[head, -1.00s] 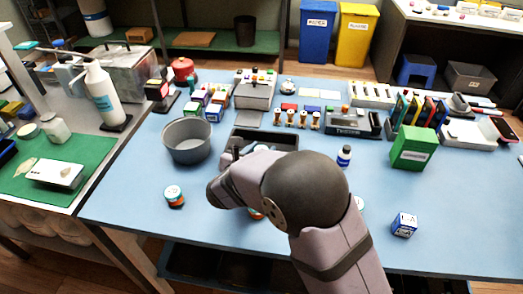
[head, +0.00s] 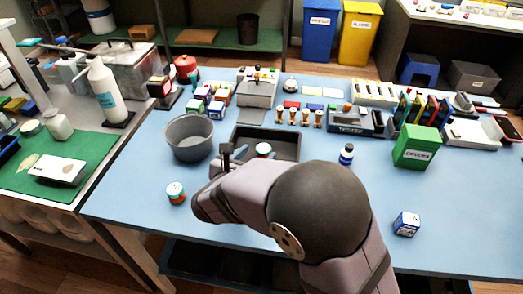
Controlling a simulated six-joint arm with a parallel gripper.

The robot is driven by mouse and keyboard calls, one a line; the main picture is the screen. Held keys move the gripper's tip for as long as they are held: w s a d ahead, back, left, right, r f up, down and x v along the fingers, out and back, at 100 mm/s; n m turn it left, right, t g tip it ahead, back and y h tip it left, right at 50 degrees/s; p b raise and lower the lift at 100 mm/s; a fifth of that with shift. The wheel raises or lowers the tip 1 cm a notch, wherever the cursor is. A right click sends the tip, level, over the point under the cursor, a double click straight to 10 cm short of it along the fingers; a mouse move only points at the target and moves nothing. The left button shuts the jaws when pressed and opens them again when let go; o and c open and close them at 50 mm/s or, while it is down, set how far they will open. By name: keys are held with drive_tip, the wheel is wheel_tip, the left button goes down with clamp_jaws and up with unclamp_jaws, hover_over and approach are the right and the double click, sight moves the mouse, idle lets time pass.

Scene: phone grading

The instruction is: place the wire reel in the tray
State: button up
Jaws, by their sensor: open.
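The dark tray (head: 285,136) lies near the middle of the blue table. A small round reel (head: 263,149) with a pale, red and green top shows inside the tray's outline; its lower part is hidden by my arm. A similar reel (head: 175,192), with white, teal and orange bands, stands on the table to the left, apart from the tray. My gripper (head: 227,158) is open at the tray's left edge, just left of the reel there and apart from it. My arm hides the tray's front and much of the gripper.
A grey round bin (head: 189,138) stands left of the tray. A small bottle (head: 346,155), a green box (head: 416,147) and a blue-and-white box (head: 406,223) are to the right. Racks and boxes line the back. The front left tabletop is clear.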

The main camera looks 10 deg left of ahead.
drive_tip(key=v, duration=0.6)
drive_tip(key=shift+w+d, duration=0.1)
idle(0.3)
